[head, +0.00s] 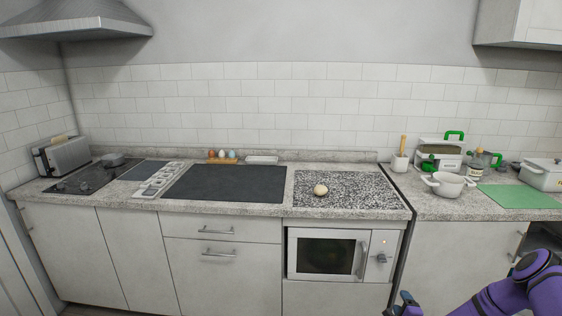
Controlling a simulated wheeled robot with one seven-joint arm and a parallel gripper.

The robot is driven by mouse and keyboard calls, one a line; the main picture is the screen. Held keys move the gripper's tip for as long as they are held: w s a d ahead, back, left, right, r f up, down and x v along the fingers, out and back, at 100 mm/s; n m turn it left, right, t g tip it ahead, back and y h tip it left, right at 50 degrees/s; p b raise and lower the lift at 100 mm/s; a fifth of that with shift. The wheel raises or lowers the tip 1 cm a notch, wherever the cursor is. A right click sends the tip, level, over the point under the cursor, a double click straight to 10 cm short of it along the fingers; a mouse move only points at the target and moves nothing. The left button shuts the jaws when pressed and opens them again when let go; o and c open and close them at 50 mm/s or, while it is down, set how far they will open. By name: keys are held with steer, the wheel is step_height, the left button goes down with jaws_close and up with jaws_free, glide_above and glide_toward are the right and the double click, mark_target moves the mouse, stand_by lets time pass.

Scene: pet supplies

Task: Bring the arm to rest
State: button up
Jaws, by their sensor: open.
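My arm (511,295) shows as purple links at the lower right of the head view. My gripper (402,304) is at the bottom edge, only partly in view, in front of the lower cabinets and below the microwave. It is open, and I see nothing between its fingers. It is apart from the counter and everything on it. The rest of the gripper is cut off by the frame.
A long speckled counter (355,212) runs across. A small pale round item (320,190) lies on its speckled panel. A white pot (446,184), a green board (520,197) and several containers stand right. A toaster (68,156) is far left. The dark panel (225,185) is clear.

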steer(key=w+a+r+n+g+y, duration=0.15)
steer(key=r+n, duration=0.25)
steer(key=r, duration=0.7)
steer(key=w+a+r+n+g, duration=0.1)
steer(key=w+r+n+g, duration=0.2)
steer(key=r, duration=0.7)
steer(key=w+a+r+n+g+y, duration=0.15)
steer(key=r+n, duration=0.35)
steer(key=r, duration=0.6)
steer(key=s+a+r+n+g+h, duration=0.1)
steer(key=s+r, duration=0.2)
steer(key=r, duration=0.3)
steer(key=s+a+r+n+h, duration=0.1)
steer(key=s+r+n, duration=0.1)
steer(key=r, duration=0.4)
steer(key=s+a+r+n+g+h, duration=0.1)
steer(key=s+a+r, duration=0.2)
steer(key=s+r, duration=0.65)
steer(key=s+a+r+n+g+h, duration=0.1)
steer(key=s+a+r+n+g, duration=0.1)
steer(key=s+r, duration=0.7)
steer(key=s+a+r+n, duration=0.1)
steer(key=s+a, duration=0.1)
steer(key=s, duration=1)
steer(key=s+a+r+n+g+y, duration=0.1)
steer(key=s, duration=1.1)
steer(key=shift+s+a+r+n+g+y, duration=0.25)
steer(key=shift+s+a+n+g+y, duration=0.05)
steer(key=shift+s+a+n, duration=0.1)
